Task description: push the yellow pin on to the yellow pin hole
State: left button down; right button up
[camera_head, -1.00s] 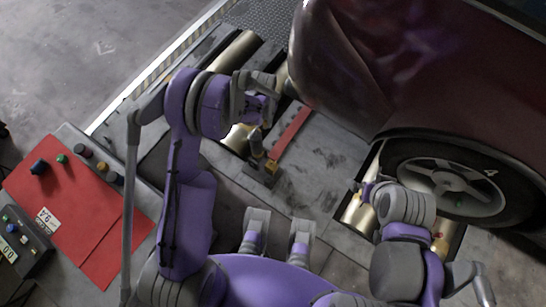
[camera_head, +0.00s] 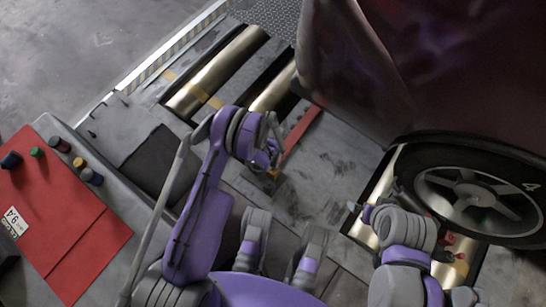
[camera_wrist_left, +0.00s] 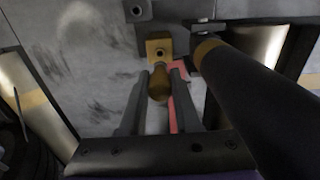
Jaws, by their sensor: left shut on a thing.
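The yellow pin (camera_wrist_left: 158,86) is brownish yellow with a rounded near end. It sits between the fingers of my left gripper (camera_wrist_left: 156,98), which is shut on it. The yellow block with a dark round hole (camera_wrist_left: 159,47) lies just beyond the pin's far end in the left wrist view. I cannot tell whether the pin touches the block or enters the hole. In the head view my left gripper (camera_head: 270,154) is low over the floor plate and hides the pin; a yellow spot of the block (camera_head: 274,172) shows beneath it. My right gripper (camera_head: 362,207) is near the car's wheel, too small to read.
A red bar (camera_head: 301,130) lies beside the left gripper. A thick dark cylinder with a brown band (camera_wrist_left: 262,98) passes close on the right in the left wrist view. The car wheel (camera_head: 478,195) stands at the right, and brass rollers (camera_head: 218,72) lie at upper left.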

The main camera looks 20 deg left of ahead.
pick_arm(q)
jog(key=shift+f+b, duration=0.95)
jog(key=shift+f, duration=1.35)
jog(key=shift+f, duration=1)
jog(key=c, duration=0.5)
grip_release()
jog(key=shift+c, duration=0.2)
notch_tip(320, 180, up, 11)
jog(key=p, duration=0.2)
jog(key=shift+p, duration=0.4)
jog(key=shift+f, duration=0.1)
